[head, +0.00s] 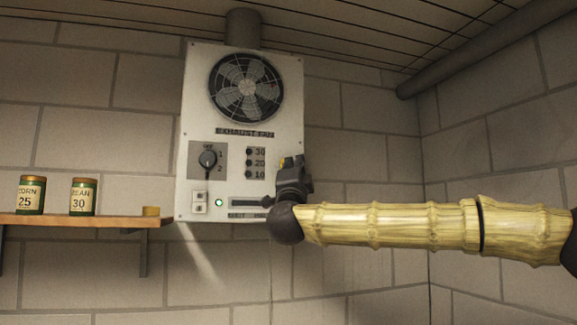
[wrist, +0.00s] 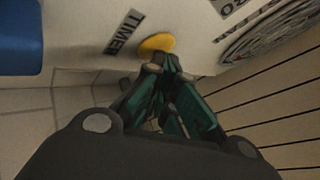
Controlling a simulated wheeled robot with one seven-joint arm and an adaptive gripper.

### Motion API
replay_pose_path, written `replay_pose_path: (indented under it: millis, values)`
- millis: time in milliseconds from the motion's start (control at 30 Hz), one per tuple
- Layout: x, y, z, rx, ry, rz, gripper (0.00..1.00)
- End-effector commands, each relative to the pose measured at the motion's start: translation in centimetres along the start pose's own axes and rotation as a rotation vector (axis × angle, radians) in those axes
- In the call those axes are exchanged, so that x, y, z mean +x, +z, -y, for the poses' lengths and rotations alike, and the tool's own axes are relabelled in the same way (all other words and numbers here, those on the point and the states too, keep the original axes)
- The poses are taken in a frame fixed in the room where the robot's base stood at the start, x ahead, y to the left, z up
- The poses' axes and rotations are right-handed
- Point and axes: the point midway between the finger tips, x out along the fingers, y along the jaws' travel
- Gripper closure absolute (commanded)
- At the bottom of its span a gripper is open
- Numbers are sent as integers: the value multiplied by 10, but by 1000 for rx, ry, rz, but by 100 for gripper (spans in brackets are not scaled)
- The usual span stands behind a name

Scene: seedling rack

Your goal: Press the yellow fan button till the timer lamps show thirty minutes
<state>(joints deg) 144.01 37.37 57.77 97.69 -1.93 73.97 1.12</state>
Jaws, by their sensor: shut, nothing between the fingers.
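The pale exhaust fan panel (head: 225,106) hangs on the block wall. Its timer lamps (head: 249,163), in a column marked 30, 20 and 10, all look dark. The yellow button (head: 283,162) shows as a small sliver at my gripper's tips in the head view. In the wrist view the yellow button (wrist: 155,43) is a round disc beside the TIMER label, partly covered by the fingertips. My gripper (head: 293,163) is shut and empty, with its tips (wrist: 163,66) at the button's edge. I cannot tell whether they touch it.
A wooden shelf (head: 80,222) at left holds two tins (head: 83,197). A blue thing (wrist: 20,35) shows in the wrist view.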

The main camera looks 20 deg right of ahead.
Motion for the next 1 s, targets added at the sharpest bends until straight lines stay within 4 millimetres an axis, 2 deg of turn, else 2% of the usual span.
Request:
replay_pose_path:
  millis: [600,1000]
  values:
    - [-12,-8,7,1,0,0,100]
    - [-13,-9,8,0,0,0,100]
